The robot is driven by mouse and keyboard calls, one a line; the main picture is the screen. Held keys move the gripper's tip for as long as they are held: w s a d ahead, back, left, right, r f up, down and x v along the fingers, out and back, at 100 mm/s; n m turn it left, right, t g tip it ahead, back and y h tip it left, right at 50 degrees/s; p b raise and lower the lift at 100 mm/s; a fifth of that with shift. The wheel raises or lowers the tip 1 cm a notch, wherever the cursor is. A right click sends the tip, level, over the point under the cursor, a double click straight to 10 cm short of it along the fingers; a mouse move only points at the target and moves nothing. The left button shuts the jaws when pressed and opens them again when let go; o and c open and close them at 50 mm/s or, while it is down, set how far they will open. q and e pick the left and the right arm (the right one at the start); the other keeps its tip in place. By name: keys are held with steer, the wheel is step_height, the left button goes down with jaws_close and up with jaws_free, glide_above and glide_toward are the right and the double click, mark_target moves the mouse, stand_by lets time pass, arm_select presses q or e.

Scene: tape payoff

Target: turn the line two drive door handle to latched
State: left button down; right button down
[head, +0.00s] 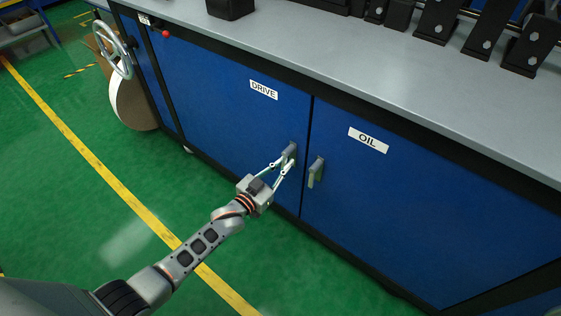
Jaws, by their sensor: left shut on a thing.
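The drive door (225,95) is a blue cabinet door with a white DRIVE label (264,90). Its grey handle (290,150) sits near the door's right edge. My left gripper (283,164) reaches in from the lower left and is shut on this handle. The fingers cover the handle's lower part, so its exact angle is hard to tell. My right gripper is not in view.
The oil door (430,195), with a white OIL label (368,140) and its own handle (316,172), is just right of the drive door. A grey worktop (330,60) runs above. A handwheel (113,52) stands at the left. Green floor in front is clear.

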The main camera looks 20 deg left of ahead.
arm_select(q)
steer(key=shift+s+d+n, duration=0.1)
steer(key=shift+d+n, duration=0.2)
steer(key=shift+n, duration=0.4)
steer(key=c, duration=2.1)
jaws_free()
steer(key=shift+s, duration=0.1)
steer(key=v, duration=1.1)
steer(key=shift+s+a+r, duration=0.1)
steer(key=shift+s+a, duration=0.05)
steer(key=shift+s, duration=0.25)
